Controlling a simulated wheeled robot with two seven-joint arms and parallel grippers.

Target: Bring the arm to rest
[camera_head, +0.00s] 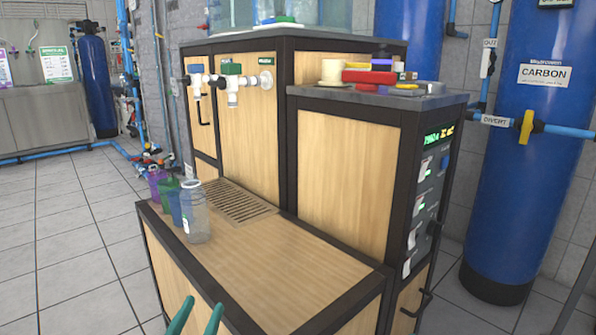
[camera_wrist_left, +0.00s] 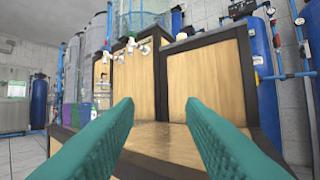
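My left gripper (camera_head: 196,318) shows at the bottom edge of the head view as two green fingertips, apart, in front of the low wooden bench. In the left wrist view the two green fingers of the left gripper (camera_wrist_left: 158,112) are spread wide with nothing between them. Beyond them is the wooden rack front (camera_wrist_left: 212,80). My right gripper is in neither view. The left arm itself is hidden below the head view.
A clear jar (camera_head: 196,212) and several coloured containers stand on the left end of the low bench (camera_head: 290,270). White taps (camera_head: 232,84) stick out of the wooden cabinet. A blue carbon tank (camera_head: 540,150) stands at right. Tiled floor (camera_head: 75,240) is free at left.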

